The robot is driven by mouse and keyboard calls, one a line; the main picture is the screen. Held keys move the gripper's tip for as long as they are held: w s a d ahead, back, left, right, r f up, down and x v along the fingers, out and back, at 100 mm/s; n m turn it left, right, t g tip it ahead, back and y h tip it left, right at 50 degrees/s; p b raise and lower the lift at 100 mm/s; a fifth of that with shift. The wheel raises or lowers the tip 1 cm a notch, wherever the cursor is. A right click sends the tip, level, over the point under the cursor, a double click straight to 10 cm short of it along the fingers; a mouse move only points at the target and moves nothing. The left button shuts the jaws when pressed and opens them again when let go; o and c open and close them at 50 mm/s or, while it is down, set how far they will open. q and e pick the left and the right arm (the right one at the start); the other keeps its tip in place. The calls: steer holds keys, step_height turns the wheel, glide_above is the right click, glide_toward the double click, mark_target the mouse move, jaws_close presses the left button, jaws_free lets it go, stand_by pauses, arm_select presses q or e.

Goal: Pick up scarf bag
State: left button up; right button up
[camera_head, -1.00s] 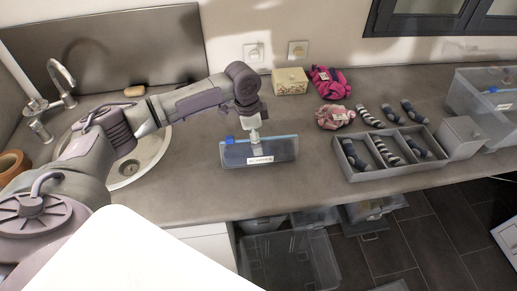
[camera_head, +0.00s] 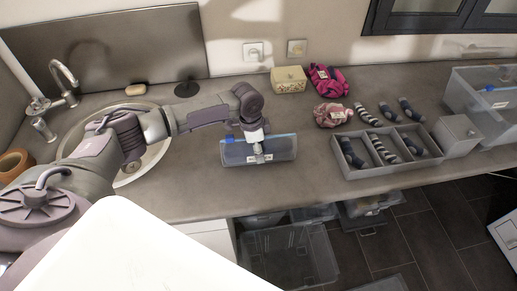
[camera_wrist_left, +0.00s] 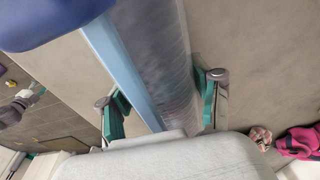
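The scarf bag appears to be the flat see-through bag (camera_head: 285,149) with a light blue top edge, a blue corner tab and a small white label, on the counter. In the left wrist view the bag (camera_wrist_left: 165,60) runs between the fingers. My left gripper (camera_head: 259,154) is lowered over its middle. In the wrist view the left gripper's (camera_wrist_left: 160,100) green-padded fingers stand apart on either side of the bag, with small gaps seeming to show. The label is too small to read. My right gripper is not in view.
A grey divided tray (camera_head: 364,173) with dark and striped rolls stands right of the bag. A pink bundle (camera_head: 333,115), a magenta bundle (camera_head: 328,79) and a cream box (camera_head: 289,79) lie behind. A sink (camera_head: 150,165) is left. The counter (camera_head: 210,195) is clear in front.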

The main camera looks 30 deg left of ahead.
arm_select(q)
steer(key=c, duration=0.7)
steer(key=shift+r, duration=0.1)
steer(key=shift+c, duration=0.2)
